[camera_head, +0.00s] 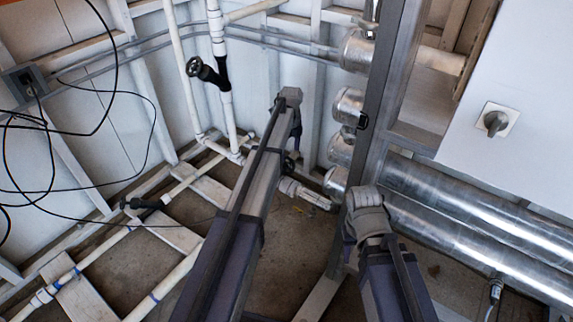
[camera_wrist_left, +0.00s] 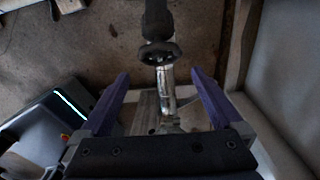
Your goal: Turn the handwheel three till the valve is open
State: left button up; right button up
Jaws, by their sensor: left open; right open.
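A small black handwheel (camera_wrist_left: 160,53) on a metal pipe fitting shows in the left wrist view, just beyond the fingertips and roughly centred between them. My left gripper (camera_wrist_left: 159,76) is open, its two purple fingers apart with nothing between the tips. In the head view this gripper (camera_head: 296,136) points down near the back wall, above a dark handwheel (camera_head: 290,164) that is partly hidden by my arm. No number marks it. My right gripper (camera_head: 349,246) is open at lower centre, mostly hidden behind its own wrist.
Another black handwheel (camera_head: 206,71) sits on a white upright pipe, and a black valve (camera_head: 142,203) on a low white pipe. Large metal pipes (camera_head: 480,225) and a white cabinet (camera_head: 520,60) stand at right. Black cables (camera_head: 75,185) hang at left.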

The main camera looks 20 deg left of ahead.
aim_at(289, 166)
pick_arm(q)
jog(key=shift+s+f+b, duration=0.1)
jog(key=shift+f+b, duration=3.8)
jog(key=shift+f, duration=0.05)
jog(key=c, duration=1)
jog(key=shift+s, duration=0.1)
